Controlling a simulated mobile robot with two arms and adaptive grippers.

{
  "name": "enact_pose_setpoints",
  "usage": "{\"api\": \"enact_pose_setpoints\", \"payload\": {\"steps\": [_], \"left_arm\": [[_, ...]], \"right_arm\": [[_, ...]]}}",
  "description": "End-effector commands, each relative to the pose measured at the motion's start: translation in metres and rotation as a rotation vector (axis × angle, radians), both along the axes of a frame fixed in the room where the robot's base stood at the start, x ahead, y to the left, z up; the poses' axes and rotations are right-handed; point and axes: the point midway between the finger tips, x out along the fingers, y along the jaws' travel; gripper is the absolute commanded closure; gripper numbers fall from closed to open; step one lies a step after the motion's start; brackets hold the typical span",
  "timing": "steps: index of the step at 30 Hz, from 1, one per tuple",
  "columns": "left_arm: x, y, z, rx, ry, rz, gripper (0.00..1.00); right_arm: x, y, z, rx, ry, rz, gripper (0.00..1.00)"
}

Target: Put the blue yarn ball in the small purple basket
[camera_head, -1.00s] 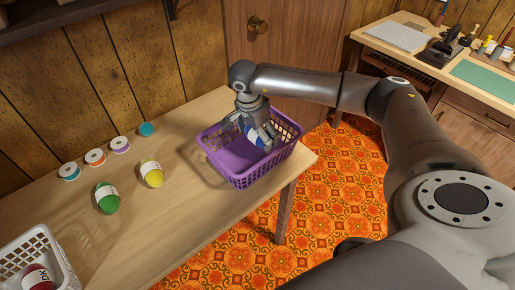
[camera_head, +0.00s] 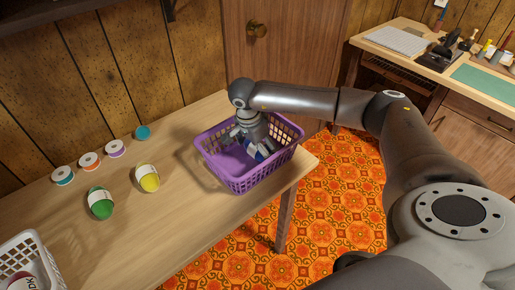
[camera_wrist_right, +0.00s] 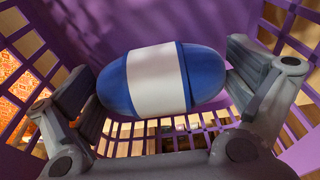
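The small purple basket (camera_head: 236,180) stands on the wooden table near its right end. My right gripper (camera_head: 250,152) reaches down inside it from above. The blue yarn ball (camera_head: 264,147) with a white band is between its fingers, partly hidden in the head view. In the right wrist view the ball (camera_wrist_right: 203,75) lies crosswise between the two finger pads, which appear to touch its ends, with the purple basket walls (camera_wrist_right: 60,40) around. I cannot tell whether the ball touches the basket floor. My left gripper is out of view.
A green yarn ball (camera_head: 100,205), a yellow one (camera_head: 148,179) and several small spools (camera_head: 115,149) stand on the table to the left. A white basket (camera_head: 38,247) holding a red ball is at the lower left. The table (camera_head: 180,225) is clear in front.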

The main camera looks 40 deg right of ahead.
Motion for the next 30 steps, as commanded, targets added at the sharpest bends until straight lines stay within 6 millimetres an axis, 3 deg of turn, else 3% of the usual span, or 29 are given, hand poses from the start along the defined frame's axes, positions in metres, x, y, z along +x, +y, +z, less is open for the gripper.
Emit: {"api": "enact_pose_setpoints", "payload": {"steps": [11, 30], "left_arm": [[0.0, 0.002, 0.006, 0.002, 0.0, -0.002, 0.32], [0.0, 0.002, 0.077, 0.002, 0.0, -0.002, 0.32]], "right_arm": [[0.0, 0.0, 0.008, 0.0, -0.001, 0.0, 0.0], [-0.001, 0.021, 0.111, 0.001, -0.002, 0.001, 0.0]]}}
